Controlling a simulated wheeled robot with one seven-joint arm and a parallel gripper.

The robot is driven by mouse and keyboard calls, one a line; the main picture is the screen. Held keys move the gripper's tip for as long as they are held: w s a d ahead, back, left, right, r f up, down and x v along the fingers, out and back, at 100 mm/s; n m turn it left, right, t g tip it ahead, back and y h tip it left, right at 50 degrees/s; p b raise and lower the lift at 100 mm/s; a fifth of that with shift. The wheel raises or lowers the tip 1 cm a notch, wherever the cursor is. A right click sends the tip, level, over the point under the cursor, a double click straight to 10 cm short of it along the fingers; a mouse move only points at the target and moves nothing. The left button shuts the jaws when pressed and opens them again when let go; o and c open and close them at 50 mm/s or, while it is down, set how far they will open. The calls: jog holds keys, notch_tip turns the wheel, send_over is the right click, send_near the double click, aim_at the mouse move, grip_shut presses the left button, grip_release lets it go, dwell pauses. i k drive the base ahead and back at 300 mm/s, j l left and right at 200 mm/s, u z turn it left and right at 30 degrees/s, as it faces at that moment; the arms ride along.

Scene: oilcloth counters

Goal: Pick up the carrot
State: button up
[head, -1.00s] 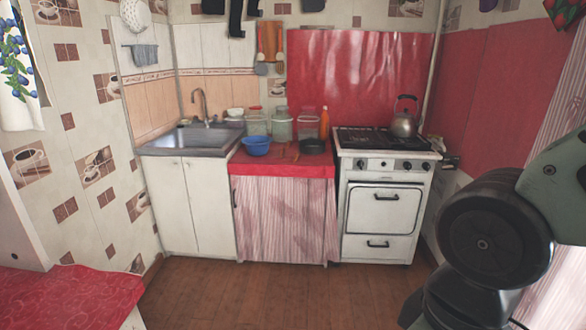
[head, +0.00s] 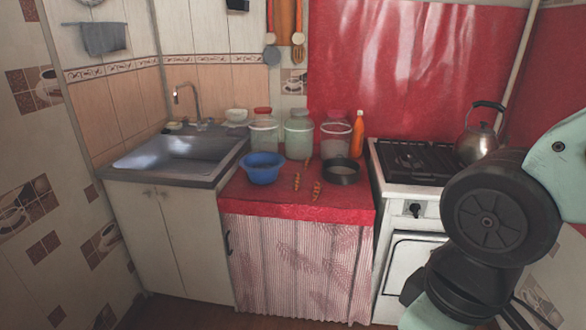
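Two small, thin orange pieces lie on the red oilcloth counter (head: 340,212) in the head view, between the blue bowl and the dark round pan. One orange piece (head: 297,182) is at the left, and the other orange piece (head: 317,190) is just right of it and nearer the front edge. They may be carrots, but they are too small to tell for certain. Part of my arm shows large at the right. My gripper is not in view.
A blue bowl (head: 263,168) stands left of the pieces, a dark round pan (head: 341,171) right. Behind are glass jars (head: 299,138) and an orange bottle (head: 357,134). A sink (head: 180,155) is left; a stove with a kettle (head: 480,143) is right.

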aim_at(308, 160)
jog(key=i+u, duration=0.25)
jog(key=i+j, duration=0.2)
jog(key=i, duration=0.3)
jog(key=i+j, duration=0.25)
jog(key=i, duration=0.25)
jog(key=i+j, duration=0.2)
jog(key=i, duration=0.35)
jog(key=i+j, duration=0.2)
jog(key=i, duration=0.3)
